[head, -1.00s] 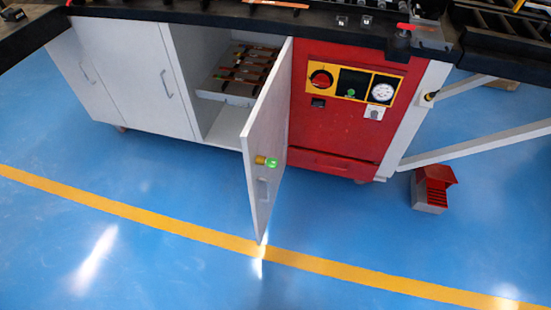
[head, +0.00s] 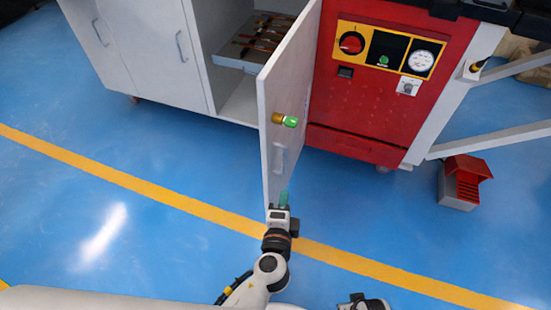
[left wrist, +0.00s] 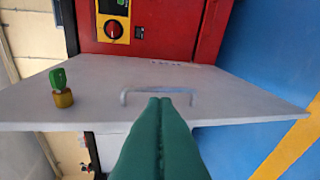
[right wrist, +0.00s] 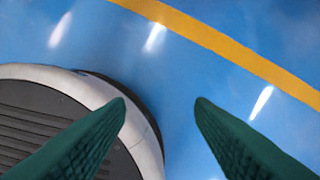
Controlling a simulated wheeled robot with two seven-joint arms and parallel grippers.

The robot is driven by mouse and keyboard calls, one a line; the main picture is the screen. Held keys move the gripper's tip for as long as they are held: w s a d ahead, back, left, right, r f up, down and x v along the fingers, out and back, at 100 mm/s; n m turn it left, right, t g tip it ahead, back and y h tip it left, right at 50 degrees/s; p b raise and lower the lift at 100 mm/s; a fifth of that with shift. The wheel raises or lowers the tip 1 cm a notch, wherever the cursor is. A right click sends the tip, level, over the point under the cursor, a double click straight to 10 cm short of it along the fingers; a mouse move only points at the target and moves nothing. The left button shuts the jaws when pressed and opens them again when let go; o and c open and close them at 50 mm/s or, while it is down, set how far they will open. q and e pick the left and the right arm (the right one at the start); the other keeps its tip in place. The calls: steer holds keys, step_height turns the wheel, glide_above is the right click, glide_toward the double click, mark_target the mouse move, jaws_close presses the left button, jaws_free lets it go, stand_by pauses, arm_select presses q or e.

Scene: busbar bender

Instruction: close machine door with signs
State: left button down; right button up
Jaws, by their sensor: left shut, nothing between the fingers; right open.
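The open cabinet door (head: 290,92) is a light grey panel that swings out from the cabinet, beside the red machine front. It carries a bar handle (head: 280,158) and a brass lock with a green key (head: 290,121). The handle also shows in the left wrist view (left wrist: 160,91), with the key at left (left wrist: 58,80). No signs show on the visible door face. My left gripper (head: 284,197) is shut and empty, its green fingertips just in front of the handle; contact cannot be told. My right gripper (right wrist: 160,103) is open and empty above the floor.
The red panel (head: 365,105) has a yellow-framed control strip with a gauge (head: 422,57). Inside the cabinet is a tray (head: 232,61) with copper-coloured bars. A red and grey foot pedal (head: 463,182) stands at right. The blue floor is clear around the door.

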mark_target(274, 145)
arm_select(q)
step_height(274, 145, up, 7)
steer(key=t, duration=0.2)
steer(key=shift+m, duration=0.3)
steer(key=w, duration=0.3)
steer(key=w+a, duration=0.1)
steer(key=w, duration=0.3)
steer(key=w+a+p, duration=0.1)
steer(key=w, duration=0.3)
steer(key=shift+w+a+r, duration=0.1)
steer(key=shift+w+r, duration=0.05)
steer(key=shift+r, duration=0.05)
steer(key=shift+w+a, duration=0.15)
steer(key=shift+a, duration=0.3)
arm_select(e)
steer(key=shift+s+d+f, duration=0.1)
steer(key=shift+s+f, duration=0.3)
steer(key=shift+f, duration=0.25)
steer(key=shift+s+d+f, duration=0.1)
steer(key=shift+s+f, duration=0.3)
steer(key=shift+f, duration=0.3)
steer(key=shift+s+f, duration=0.4)
steer(key=shift+f, duration=0.25)
arm_select(q)
steer(key=shift+a, duration=0.15)
